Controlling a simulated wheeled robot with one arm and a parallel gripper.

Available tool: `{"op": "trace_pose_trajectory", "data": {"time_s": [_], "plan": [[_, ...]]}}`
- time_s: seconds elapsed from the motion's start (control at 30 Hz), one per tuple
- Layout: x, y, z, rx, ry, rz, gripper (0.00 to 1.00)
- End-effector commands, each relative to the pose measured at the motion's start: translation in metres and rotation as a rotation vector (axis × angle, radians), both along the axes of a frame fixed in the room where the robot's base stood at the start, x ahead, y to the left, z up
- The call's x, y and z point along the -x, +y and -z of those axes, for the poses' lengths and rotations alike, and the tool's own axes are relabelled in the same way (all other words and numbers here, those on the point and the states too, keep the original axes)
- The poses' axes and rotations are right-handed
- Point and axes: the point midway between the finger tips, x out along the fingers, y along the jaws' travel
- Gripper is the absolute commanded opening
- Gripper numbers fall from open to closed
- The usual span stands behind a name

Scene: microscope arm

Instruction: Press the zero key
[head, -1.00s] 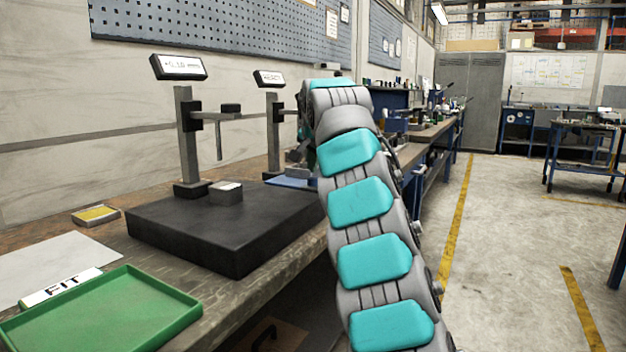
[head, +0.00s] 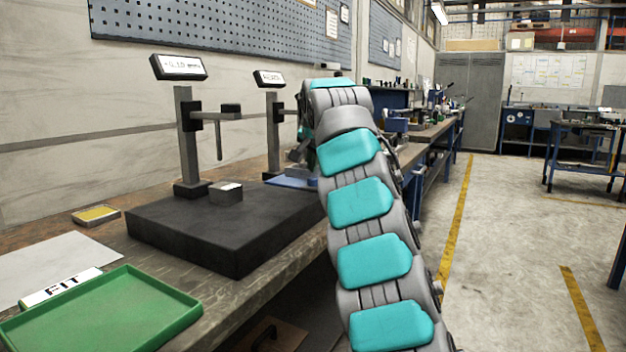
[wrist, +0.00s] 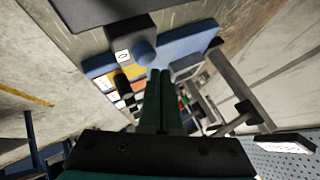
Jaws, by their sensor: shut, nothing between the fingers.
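In the wrist view a small dark box (wrist: 128,35) carries a white key-like patch (wrist: 122,56) with a dark mark I cannot read for sure; it may be the zero key. A rounded blue-grey part (wrist: 144,53) is beside it. My gripper (wrist: 160,73) is shut and empty, its dark fingertips just below and right of that part in the picture; whether they touch anything I cannot tell. In the head view my arm hides the fingertips. A grey block with a pale top (head: 226,192) sits on the black plate (head: 190,229) there.
A gauge stand (head: 188,140) with a display (head: 178,67) rises from the black plate. A second stand (head: 273,135) with its own display (head: 269,78) is behind, close to my arm. A green tray (head: 110,310) and a FIT label (head: 60,287) lie at front left.

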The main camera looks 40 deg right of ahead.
Motion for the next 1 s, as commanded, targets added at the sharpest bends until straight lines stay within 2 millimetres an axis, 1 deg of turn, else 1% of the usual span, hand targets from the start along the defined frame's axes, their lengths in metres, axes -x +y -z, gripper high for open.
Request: {"op": "trace_pose_trajectory", "data": {"time_s": [0.37,0.67,1.0], "plan": [[0.000,0.000,0.009,-0.001,0.000,0.000,0.00],[0.000,0.000,0.008,0.000,0.000,0.000,0.00],[0.000,0.000,0.012,-0.001,0.001,0.000,0.00]]}}
